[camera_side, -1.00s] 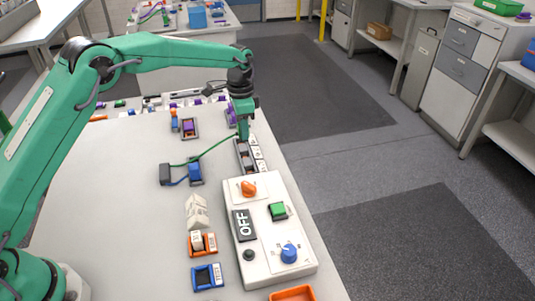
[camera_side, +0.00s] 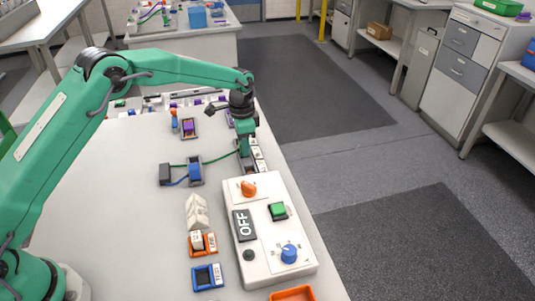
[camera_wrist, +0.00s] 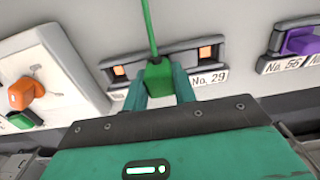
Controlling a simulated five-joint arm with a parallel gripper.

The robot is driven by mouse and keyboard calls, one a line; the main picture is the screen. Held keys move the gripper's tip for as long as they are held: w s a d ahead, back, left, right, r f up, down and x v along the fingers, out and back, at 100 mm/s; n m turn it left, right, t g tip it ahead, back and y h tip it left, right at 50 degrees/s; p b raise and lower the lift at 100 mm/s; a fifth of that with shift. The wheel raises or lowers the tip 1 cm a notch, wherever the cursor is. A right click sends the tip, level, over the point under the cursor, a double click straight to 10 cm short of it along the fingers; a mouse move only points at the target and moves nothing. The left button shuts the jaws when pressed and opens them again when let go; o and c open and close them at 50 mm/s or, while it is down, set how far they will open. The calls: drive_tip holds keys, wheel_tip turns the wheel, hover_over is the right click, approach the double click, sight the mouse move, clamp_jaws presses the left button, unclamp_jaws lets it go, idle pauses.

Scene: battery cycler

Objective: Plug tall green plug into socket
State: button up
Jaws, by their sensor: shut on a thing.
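My gripper (camera_wrist: 160,85) is shut on the green plug (camera_wrist: 158,74), with one finger on each side of it. A green cable (camera_wrist: 149,28) runs from the plug. In the wrist view the plug stands in front of a dark socket (camera_wrist: 185,58) with an orange square at each end and the label "No. 29". I cannot tell whether the plug is in the socket or just above it. In the side view my gripper (camera_side: 245,158) is low over the grey socket row, and the plug is hidden. The green cable (camera_side: 215,157) leads to a dark box (camera_side: 166,174).
A white control box (camera_side: 265,235) reading "OFF", with an orange knob (camera_side: 249,188), stands close in front of the gripper. A purple plug (camera_wrist: 299,42) sits at the neighbouring "No. 56" holder. A blue plug (camera_side: 195,172) in a holder lies to the left.

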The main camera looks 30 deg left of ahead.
drive_tip(key=shift+f, duration=0.35)
idle(0.7)
drive_tip(key=o, duration=1.1)
drive_tip(key=shift+c, duration=0.2)
drive_tip(key=shift+r, duration=0.1)
